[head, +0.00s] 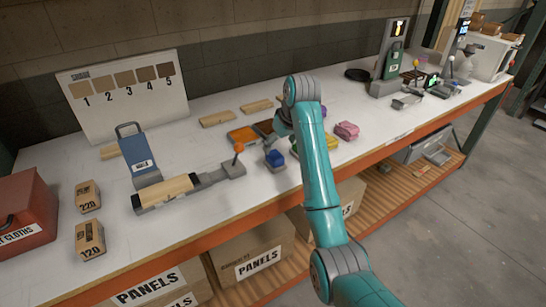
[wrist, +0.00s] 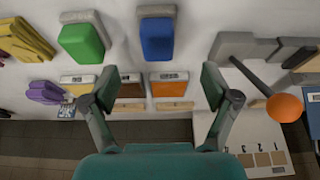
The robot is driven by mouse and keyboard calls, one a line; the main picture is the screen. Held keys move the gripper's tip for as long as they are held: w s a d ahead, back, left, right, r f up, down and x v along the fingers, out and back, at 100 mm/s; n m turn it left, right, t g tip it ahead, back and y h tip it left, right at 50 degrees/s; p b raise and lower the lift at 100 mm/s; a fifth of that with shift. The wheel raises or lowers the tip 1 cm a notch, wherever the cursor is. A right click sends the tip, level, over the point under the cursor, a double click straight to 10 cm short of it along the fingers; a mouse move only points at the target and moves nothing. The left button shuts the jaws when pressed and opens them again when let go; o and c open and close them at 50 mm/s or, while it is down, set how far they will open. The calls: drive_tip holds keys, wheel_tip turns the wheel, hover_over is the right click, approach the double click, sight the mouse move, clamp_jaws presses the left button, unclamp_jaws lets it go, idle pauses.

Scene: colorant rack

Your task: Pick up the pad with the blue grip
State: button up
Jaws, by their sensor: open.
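The pad with the blue grip (head: 274,158) stands on the white bench, left of my arm in the head view. In the wrist view its blue grip (wrist: 157,40) and a strip of its pale grey base show at the top middle. My gripper (wrist: 160,88) is open and empty, its two fingers spread wide. The blue grip lies beyond the fingertips in the picture, within the sideways span of the fingers and apart from them. In the head view the gripper is mostly hidden behind my arm.
A pad with a green grip (wrist: 82,42) stands left of the blue one in the wrist view. A grey clamp lever with an orange knob (wrist: 285,107) is on the right. Orange-topped (wrist: 170,88) and yellow-topped labelled blocks lie near the fingers. Yellow gloves (wrist: 25,40) are left.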

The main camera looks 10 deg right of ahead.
sight(276, 156)
drive_tip(key=shift+d+x, duration=0.2)
drive_tip(key=shift+x, duration=4.5)
drive_tip(key=shift+s, duration=0.1)
drive_tip(key=c, duration=1.2)
drive_tip(key=shift+c, duration=0.2)
wheel_tip(276, 156, up, 10)
drive_tip(key=shift+f, duration=0.1)
